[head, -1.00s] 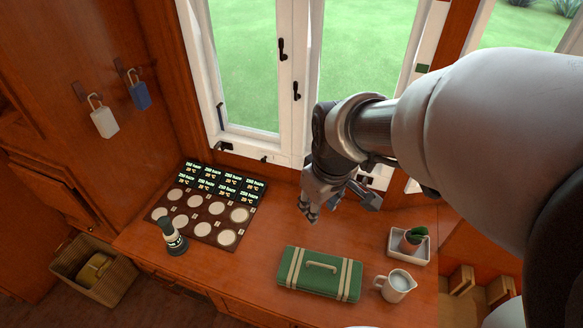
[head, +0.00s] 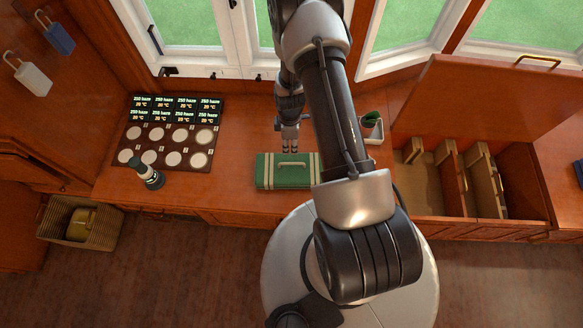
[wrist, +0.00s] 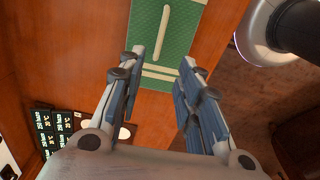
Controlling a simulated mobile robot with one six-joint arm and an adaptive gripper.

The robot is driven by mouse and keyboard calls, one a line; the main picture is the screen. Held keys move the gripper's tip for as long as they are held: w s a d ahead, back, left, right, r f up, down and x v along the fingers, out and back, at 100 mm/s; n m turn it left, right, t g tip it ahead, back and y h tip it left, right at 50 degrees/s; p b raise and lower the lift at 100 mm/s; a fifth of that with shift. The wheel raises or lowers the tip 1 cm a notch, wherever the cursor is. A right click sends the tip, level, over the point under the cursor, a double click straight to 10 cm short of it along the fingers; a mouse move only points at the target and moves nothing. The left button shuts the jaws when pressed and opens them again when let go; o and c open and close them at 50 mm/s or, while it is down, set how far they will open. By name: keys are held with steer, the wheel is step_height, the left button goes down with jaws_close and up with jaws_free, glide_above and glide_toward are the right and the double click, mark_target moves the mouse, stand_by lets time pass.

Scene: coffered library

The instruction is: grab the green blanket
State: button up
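No loose green blanket shows. The green thing in view is a flat, box-like green case (head: 268,174) with cream bands and a cream handle, lying on the wooden counter. It also shows in the wrist view (wrist: 190,38), with its handle running up the picture. My gripper (head: 290,150) is above and just behind the case in the head view, its fingers pointing down. In the wrist view my gripper (wrist: 164,56) has its two fingers apart with nothing between them. The case is beyond the fingertips. My arm hides the case's right end in the head view.
A panel of round discs (head: 172,135) and a dark-and-white cylinder (head: 147,175) stand left of the case. A potted cactus (head: 371,127) is to the right, beside an open compartment (head: 428,185) with a raised lid. A basket (head: 78,232) is on the floor.

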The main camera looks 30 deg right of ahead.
steer(key=b, duration=0.3)
glide_toward(292, 164)
steer(key=f, duration=0.5)
steer(key=shift+w+a+f, duration=0.15)
steer(key=shift+w+a, duration=0.05)
steer(key=shift+w, duration=0.1)
steer(key=f, duration=0.1)
steer(key=f+b, duration=0.1)
steer(key=f, duration=0.1)
steer(key=f+b, duration=0.1)
steer(key=f, duration=0.1)
steer(key=shift+s+d+f, duration=0.15)
steer(key=shift+d, duration=0.15)
steer(key=shift+c, duration=0.4)
jaws_close()
